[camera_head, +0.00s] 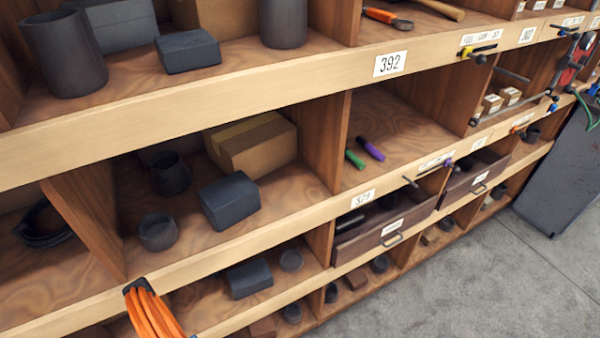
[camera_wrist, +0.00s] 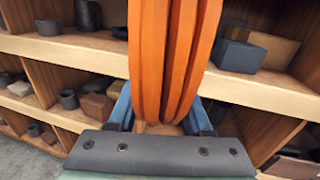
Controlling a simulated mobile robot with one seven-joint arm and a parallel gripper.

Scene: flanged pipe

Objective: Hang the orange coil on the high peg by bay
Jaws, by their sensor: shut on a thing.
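The orange coil (camera_head: 152,315) is at the bottom left of the head view, cut off by the lower edge, with a dark piece at its top. In the wrist view the coil (camera_wrist: 165,50) stands upright as several thick orange loops, running out of the top of the picture. My gripper (camera_wrist: 158,118) is shut on the coil, with a blue finger on each side of it. Dark pegs stick out from the shelf fronts at the right of the head view, one upper peg (camera_head: 512,74) among them. I cannot tell which is the task's high peg.
A wooden shelf unit (camera_head: 230,85) with numbered labels fills the head view, holding dark blocks, cups and a cardboard box (camera_head: 250,145). A yellow clamp (camera_head: 478,50) sits on the upper rail. Bare grey floor (camera_head: 450,275) lies at the lower right, beside a dark panel (camera_head: 560,175).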

